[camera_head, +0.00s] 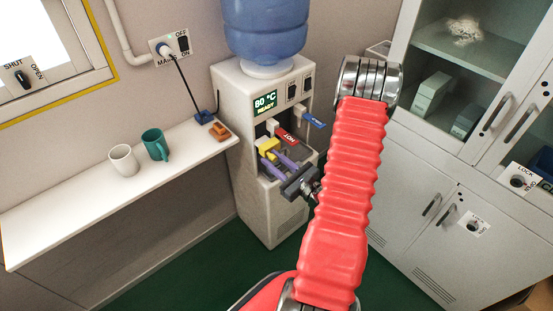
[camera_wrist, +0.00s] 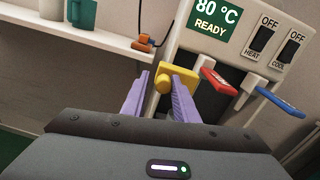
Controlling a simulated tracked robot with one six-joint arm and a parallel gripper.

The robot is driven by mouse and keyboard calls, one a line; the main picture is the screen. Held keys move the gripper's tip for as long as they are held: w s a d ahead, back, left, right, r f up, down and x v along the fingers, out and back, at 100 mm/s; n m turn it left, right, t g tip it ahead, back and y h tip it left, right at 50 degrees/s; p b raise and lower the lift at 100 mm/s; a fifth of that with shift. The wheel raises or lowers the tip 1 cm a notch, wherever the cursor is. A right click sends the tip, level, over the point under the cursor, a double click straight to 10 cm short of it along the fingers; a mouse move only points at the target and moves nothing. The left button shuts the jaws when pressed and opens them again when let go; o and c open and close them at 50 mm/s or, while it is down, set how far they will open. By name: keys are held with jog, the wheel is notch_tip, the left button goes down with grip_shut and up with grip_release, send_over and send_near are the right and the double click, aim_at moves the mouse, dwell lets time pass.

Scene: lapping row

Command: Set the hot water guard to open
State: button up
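The white water dispenser (camera_head: 232,118) stands at the wall, its display (camera_head: 265,103) reading 80 °C READY. A yellow piece (camera_head: 268,147) sits on its front, left of the red lever (camera_head: 288,137); I take it to be the hot water guard, with no readable label. In the wrist view, the yellow piece (camera_wrist: 180,78) has a rounded end at its left. My gripper (camera_wrist: 160,83) is open, its purple fingers apart with their tips at the yellow piece. The rounded end shows between them, with a small gap to the left finger. The right finger overlaps the yellow piece.
A blue lever (camera_head: 313,120) is right of the red one. HEAT and COOL switches (camera_wrist: 262,38) sit above the levers. A shelf (camera_head: 75,205) at left carries a white mug (camera_head: 123,160), a teal mug (camera_head: 155,144) and a small orange-brown object (camera_head: 219,131). Cabinets stand at right.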

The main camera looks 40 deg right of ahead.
jog(key=shift+o, duration=0.4)
jog(key=shift+s, duration=0.1)
jog(key=shift+s+d, duration=0.1)
jog(key=shift+s, duration=0.1)
jog(key=s, duration=1.3)
jog(key=shift+a, duration=0.2)
jog(key=shift+s, duration=0.1)
